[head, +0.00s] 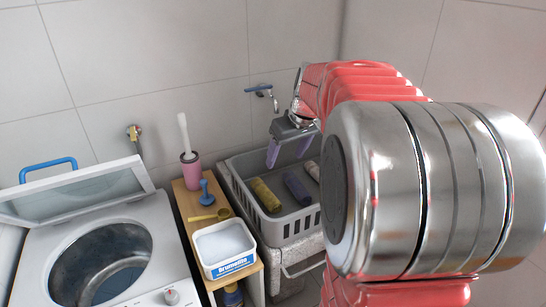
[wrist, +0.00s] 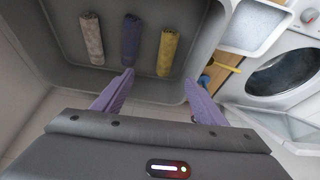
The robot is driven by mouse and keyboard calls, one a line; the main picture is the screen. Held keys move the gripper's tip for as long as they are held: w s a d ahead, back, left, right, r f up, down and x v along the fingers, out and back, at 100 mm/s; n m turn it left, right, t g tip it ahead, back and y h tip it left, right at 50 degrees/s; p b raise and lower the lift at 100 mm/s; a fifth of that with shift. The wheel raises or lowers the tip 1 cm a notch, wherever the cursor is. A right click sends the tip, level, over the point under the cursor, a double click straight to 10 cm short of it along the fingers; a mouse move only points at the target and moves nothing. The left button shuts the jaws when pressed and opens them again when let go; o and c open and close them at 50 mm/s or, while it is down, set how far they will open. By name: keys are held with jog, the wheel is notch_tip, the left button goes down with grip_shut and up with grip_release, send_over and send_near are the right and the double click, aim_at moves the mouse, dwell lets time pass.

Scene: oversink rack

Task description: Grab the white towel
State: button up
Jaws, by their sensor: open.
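A pale, off-white rolled towel (wrist: 91,38) lies at the left of a row of three in the wrist view. In the head view a pale roll (head: 312,169) shows at the right, partly cut off by my arm. A dark purple roll (wrist: 131,38) lies beside it, and a yellow roll (wrist: 168,52) lies to the right. All three lie apart on the floor of a grey basket (head: 288,226). My gripper (wrist: 158,80) is open and empty, its purple fingers pointing toward the basket. In the head view my gripper (head: 288,151) is above the basket's back part.
A washing machine (head: 169,272) with a raised lid stands at the left. A wooden stand (head: 187,208) holds a white tub (head: 225,245), a yellow scoop (head: 210,216) and a brush in a pink holder (head: 191,171). A tap (head: 262,90) juts from the wall behind the basket.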

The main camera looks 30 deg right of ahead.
jog(key=d+f, duration=0.3)
jog(key=d, duration=0.7)
jog(key=d+f, duration=0.4)
jog(key=d, duration=0.6)
jog(key=shift+w+d, duration=0.25)
jog(key=shift+d, duration=0.1)
jog(key=shift+f, duration=0.1)
jog(key=x, duration=0.8)
jog(key=shift+w+f, duration=0.1)
jog(key=shift+w, duration=0.1)
jog(key=shift+x, duration=2.6)
jog(key=shift+c, duration=0.6)
